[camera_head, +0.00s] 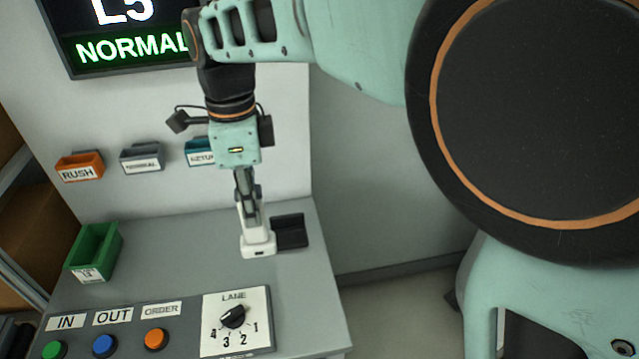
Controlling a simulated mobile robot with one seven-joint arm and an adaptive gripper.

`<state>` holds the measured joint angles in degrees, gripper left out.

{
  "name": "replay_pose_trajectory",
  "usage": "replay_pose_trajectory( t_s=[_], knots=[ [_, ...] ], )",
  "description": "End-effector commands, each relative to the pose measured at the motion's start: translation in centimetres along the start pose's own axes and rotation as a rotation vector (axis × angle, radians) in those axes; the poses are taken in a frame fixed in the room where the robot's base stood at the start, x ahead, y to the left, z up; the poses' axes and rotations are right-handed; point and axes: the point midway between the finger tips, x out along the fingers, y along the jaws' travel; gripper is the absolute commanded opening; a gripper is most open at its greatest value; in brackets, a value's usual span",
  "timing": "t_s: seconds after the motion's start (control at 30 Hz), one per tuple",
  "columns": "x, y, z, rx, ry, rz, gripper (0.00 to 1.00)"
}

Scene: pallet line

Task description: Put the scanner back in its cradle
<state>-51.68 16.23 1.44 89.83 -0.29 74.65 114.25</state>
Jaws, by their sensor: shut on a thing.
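My gripper (250,215) points down over the grey desk and is shut on the scanner (258,246), a white device with a small dark mark low on its front. The scanner is upright at the gripper's fingertips, close to the desk top; I cannot tell whether its bottom touches the desk. The black cradle (290,231) stands on the desk just right of the scanner, near the desk's right edge. The scanner is beside the cradle, not in it, and overlaps its left side in view. The fingers hide the scanner's upper part.
A green bin (94,252) stands at the desk's left. RUSH (80,167), grey (142,157) and teal (199,151) wall trays hang behind. A lane dial (233,317) and several buttons line the front. The middle of the desk is clear.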

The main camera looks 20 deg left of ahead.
Motion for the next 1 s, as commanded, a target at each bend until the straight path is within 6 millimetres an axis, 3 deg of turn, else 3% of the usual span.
replay_pose_trajectory(
  t_s=[0.37,0.5,0.87,1.0],
  knots=[
    [3.6,-7.7,-4.3,0.006,0.003,0.003,0.00],
    [6.4,-9.6,-5.3,0.004,0.003,0.004,0.00],
    [9.2,-11.6,-6.3,0.002,0.002,0.001,0.00],
    [11.2,-11.9,-6.4,0.001,0.003,0.004,0.00]
  ],
)
